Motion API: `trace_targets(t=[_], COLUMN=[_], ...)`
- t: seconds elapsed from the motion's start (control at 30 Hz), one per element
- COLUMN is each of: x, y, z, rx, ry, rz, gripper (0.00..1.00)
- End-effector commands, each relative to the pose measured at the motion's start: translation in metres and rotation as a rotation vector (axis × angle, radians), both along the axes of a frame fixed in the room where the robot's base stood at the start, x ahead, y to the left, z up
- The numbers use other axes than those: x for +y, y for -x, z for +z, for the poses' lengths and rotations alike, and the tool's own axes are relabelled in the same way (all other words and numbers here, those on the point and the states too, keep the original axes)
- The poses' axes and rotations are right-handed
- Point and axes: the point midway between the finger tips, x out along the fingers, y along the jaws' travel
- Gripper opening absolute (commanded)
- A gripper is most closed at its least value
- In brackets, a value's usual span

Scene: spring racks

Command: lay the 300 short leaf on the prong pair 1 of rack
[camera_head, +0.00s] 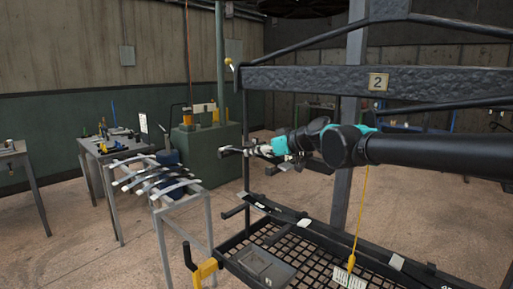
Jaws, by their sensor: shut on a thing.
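My gripper (262,150) reaches in from the right at the end of my black and teal arm. It is shut on a dark flat bar (231,151), which looks like the short leaf. The bar's end sticks out to the left of the jaws, and the rest is partly hidden by the gripper. The black rack (300,79) fills the right side, with a plate marked 2 on its upper beam. Lower down, dark prongs (234,211) stick out to the left. The held bar is between the upper beam and these prongs in the picture. I cannot tell which prongs are pair 1.
A grey stand (188,198) with several curved leaves is at left centre. A workbench (100,147) with tools is behind it. A mesh shelf (318,264) with a grey box (265,266) is below my arm.

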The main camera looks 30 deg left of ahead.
Motion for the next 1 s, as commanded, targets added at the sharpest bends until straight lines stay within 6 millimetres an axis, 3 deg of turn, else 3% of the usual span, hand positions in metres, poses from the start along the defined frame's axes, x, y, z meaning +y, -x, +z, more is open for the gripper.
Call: trace_targets(t=[0.37, 0.4, 0.6, 1.0], x=[0.0002, 0.0001, 0.0, -0.0069], y=[-0.0002, -0.0001, 0.0, 0.0017], z=[-0.0022, -0.0022, -0.0024, -0.0003], rx=[0.0, 0.0, 0.001, 0.001], ry=[-0.001, -0.001, -0.001, 0.0], rz=[-0.001, -0.001, 0.0, -0.001], gripper=[0.01, 0.39, 0.62, 0.62])
